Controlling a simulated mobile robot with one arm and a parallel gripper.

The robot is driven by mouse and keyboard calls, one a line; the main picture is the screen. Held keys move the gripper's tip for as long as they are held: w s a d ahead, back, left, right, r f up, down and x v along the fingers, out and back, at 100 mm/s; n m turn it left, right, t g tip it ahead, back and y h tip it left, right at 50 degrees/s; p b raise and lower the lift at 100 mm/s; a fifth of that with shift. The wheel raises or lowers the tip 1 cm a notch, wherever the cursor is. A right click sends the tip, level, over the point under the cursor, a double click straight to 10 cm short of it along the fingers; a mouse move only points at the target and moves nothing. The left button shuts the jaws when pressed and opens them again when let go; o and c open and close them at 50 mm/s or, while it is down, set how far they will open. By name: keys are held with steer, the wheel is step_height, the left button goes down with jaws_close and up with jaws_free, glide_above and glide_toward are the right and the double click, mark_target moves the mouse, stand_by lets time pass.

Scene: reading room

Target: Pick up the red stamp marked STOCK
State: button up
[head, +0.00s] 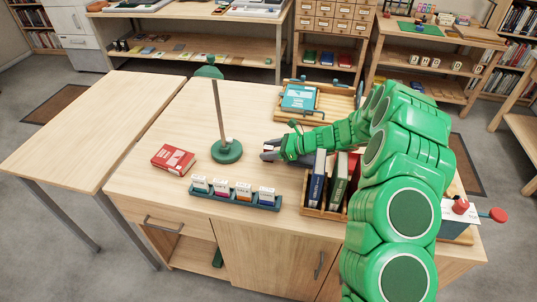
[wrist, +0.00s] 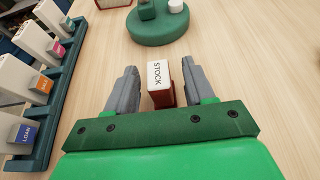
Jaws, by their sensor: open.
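The red stamp marked STOCK (wrist: 158,76) stands between the two grey fingers of my gripper (wrist: 159,66) in the wrist view. Its white top face carries the word STOCK, and its red side shows below. The fingers are open, one on each side, with a narrow gap to the stamp on the left and a smaller one on the right. In the head view my gripper (head: 267,151) is low over the desk, right of the green lamp base. There the stamp is too small or hidden to make out clearly.
A teal rack (head: 236,199) of several white blocks with coloured labels lies in front. A wooden book holder (head: 311,209) is close on the right. A wooden tray (head: 284,117) lies behind.

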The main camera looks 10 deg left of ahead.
jaws_close()
steer(key=shift+r, duration=0.15)
